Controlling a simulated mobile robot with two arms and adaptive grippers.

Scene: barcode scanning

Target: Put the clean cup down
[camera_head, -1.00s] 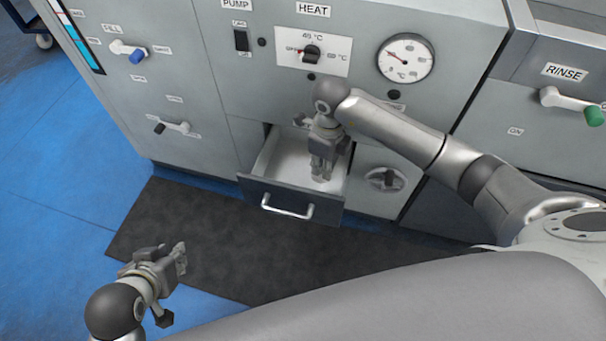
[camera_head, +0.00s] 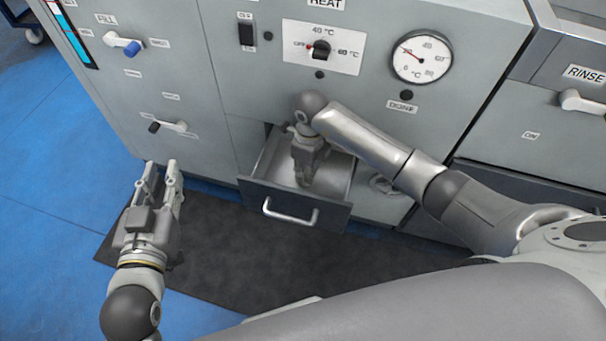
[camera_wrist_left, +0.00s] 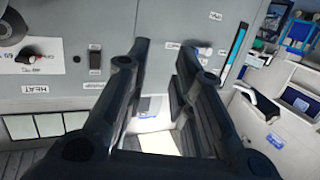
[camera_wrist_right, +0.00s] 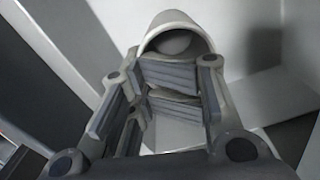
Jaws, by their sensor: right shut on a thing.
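The cup (camera_wrist_right: 177,25) is pale grey and shows in the right wrist view, tilted, with its round opening facing the camera. My right gripper (camera_head: 304,178) reaches down inside the open drawer (camera_head: 335,213) and is shut on the cup. In the right wrist view its fingers (camera_wrist_right: 172,85) close on the cup's near side. In the head view the gripper mostly hides the cup. I cannot tell whether the cup touches the drawer floor. My left gripper (camera_head: 160,178) is open and empty, left of the drawer, pointing at the cabinet front.
The grey cabinet has a heat dial (camera_head: 320,48), a round gauge (camera_head: 421,57), a fill lever (camera_head: 125,43) and a lower lever (camera_head: 172,126). A dark mat (camera_head: 230,245) lies on the blue floor. The drawer handle (camera_head: 290,215) sticks out in front.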

